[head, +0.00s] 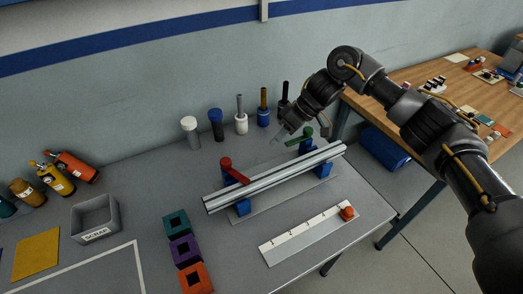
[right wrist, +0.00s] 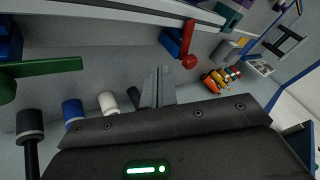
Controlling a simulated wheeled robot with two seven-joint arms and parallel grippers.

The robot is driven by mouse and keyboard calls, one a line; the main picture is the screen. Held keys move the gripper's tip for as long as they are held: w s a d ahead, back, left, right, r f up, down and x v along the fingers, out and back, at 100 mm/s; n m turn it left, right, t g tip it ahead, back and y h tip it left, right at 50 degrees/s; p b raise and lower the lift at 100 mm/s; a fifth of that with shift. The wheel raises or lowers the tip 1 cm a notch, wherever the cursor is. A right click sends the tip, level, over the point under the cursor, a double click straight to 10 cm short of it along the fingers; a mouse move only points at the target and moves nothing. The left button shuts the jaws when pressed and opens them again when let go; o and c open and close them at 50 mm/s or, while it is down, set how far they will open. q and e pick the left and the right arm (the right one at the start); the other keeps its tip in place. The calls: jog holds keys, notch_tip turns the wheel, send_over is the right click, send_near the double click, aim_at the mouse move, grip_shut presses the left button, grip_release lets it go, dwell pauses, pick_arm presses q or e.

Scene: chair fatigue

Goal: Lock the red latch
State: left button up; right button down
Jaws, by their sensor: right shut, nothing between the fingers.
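The red latch (head: 235,171) is on the left blue support, its round end behind the silver rail (head: 270,178) and its lever reaching over the rail's top. In the right wrist view the red latch (right wrist: 188,40) shows beyond my fingers, its lever pointing at the rail. The green latch (head: 298,140) is at the right support, its lever roughly parallel to the rail. My right gripper (head: 276,140) is behind the rail, near the green latch and apart from the red one. Its fingers (right wrist: 158,86) are together and empty. My left gripper is out of view.
Several upright tools, including a white-capped one (head: 190,128), stand along the wall behind the rail. A ruler plate (head: 305,238) with an orange-red knob (head: 347,213) lies in front. Coloured square blocks (head: 185,250) and a grey scrap bin (head: 95,218) are at left.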

aim_at(235, 171)
pick_arm(q)
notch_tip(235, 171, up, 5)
jog(key=p, duration=0.4)
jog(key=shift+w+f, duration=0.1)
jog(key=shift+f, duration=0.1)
pick_arm(e)
jog(key=s+a+f, duration=0.3)
jog(key=a+f, duration=0.4)
jog(key=a, duration=0.1)
jog(key=shift+s+a+f, duration=0.25)
jog(key=shift+s+a, duration=0.05)
jog(key=shift+a, duration=0.05)
pick_arm(q)
jog(key=shift+p, duration=0.3)
